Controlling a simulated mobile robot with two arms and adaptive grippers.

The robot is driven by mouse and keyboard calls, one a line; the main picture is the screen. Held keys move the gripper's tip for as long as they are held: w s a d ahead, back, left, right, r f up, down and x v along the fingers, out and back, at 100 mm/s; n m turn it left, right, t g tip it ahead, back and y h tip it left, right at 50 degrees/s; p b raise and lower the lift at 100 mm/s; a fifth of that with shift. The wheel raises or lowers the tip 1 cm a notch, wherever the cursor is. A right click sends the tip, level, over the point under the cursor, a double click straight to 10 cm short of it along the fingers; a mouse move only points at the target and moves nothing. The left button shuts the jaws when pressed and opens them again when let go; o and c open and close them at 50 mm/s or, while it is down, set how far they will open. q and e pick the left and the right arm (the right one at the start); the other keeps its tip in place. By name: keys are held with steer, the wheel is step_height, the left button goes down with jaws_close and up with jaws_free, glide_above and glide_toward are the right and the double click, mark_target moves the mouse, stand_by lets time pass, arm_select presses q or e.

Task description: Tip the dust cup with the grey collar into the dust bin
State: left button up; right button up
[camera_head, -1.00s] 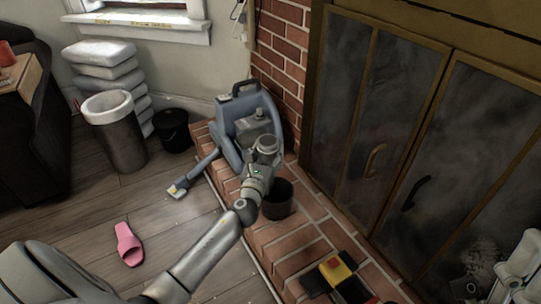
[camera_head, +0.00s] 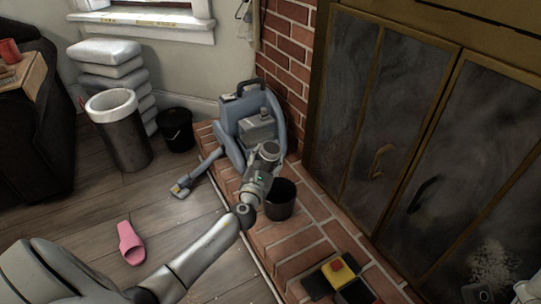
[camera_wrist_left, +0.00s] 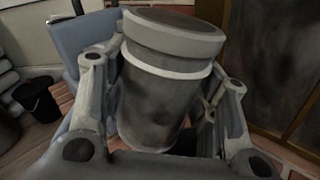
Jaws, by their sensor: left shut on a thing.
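My left gripper (camera_head: 262,172) is shut on the dust cup (camera_head: 268,152). The cup shows in front of the blue-grey vacuum cleaner, above the hearth. In the left wrist view the cup (camera_wrist_left: 158,100) is a dark, smudged cylinder with a wide grey collar and a pale ring below it, between the two fingers. Its mouth faces mostly up, leaning slightly in that view; its contents are hidden. A tall dark bin with a white rim (camera_head: 112,103) stands on the floor at the left. I cannot tell for sure which container is the dust bin. Only a pale sliver, possibly my right gripper (camera_head: 528,290), shows at the lower right.
A black bucket (camera_head: 176,130) stands beside the tall bin, and a dark pot (camera_head: 281,203) on the brick hearth. The vacuum cleaner (camera_head: 238,125) has a floor nozzle (camera_head: 182,187). A pink slipper (camera_head: 130,243) lies on the floor. Stacked sacks (camera_head: 108,55) stand behind the bin.

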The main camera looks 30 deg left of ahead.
arm_select(q)
steer(key=f+m, duration=0.1)
steer(key=a+f+m, duration=0.1)
steer(key=m, duration=0.1)
steer(key=shift+s+a+f+m, duration=0.2)
steer(key=shift+a+f+m, duration=0.1)
steer(key=shift+f+m, duration=0.1)
steer(key=f+m, duration=0.1)
steer(key=a+f+m, duration=0.1)
steer(key=m, duration=0.1)
steer(key=shift+s+f+b, duration=0.15)
steer(key=shift+f+b, duration=0.25)
steer(key=shift+r, duration=0.15)
steer(key=shift+m, duration=0.4)
steer(key=shift+f, duration=0.2)
steer(key=shift+a+f+m+p, duration=0.15)
steer(key=shift+m+p, duration=0.25)
steer(key=shift+m, duration=0.2)
steer(key=shift+a+f+m, duration=0.1)
steer(key=shift+f+m, duration=0.05)
steer(key=shift+m, duration=0.15)
